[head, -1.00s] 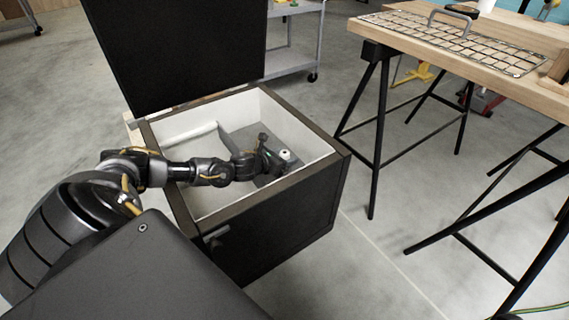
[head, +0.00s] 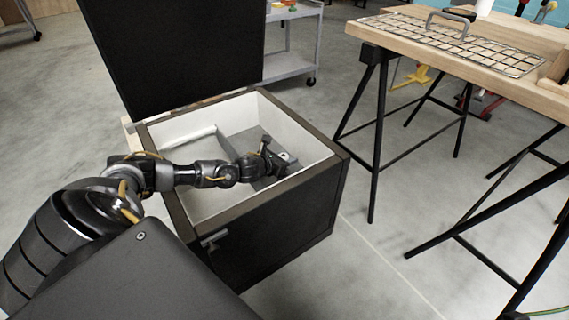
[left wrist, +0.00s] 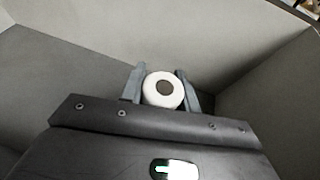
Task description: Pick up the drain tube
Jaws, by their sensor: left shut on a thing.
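The drain tube shows in the left wrist view as a white round end (left wrist: 151,91) with a dark hole in its middle. It sits between the two fingers of my left gripper (left wrist: 160,71), which is shut on it. In the head view my left gripper (head: 282,164) is down inside the open box, at its right side. Only a small pale bit of the tube shows there, and the gripper hides most of it. The tube's length and lower end are hidden. My right gripper is not in view.
The dark box (head: 275,221) has pale inner walls, a raised black lid (head: 180,50) and a grey raised part inside. A white cylinder-like bar (head: 188,137) lies along its back left. A trestle table (head: 480,65) stands right; a grey cart (head: 291,66) stands behind.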

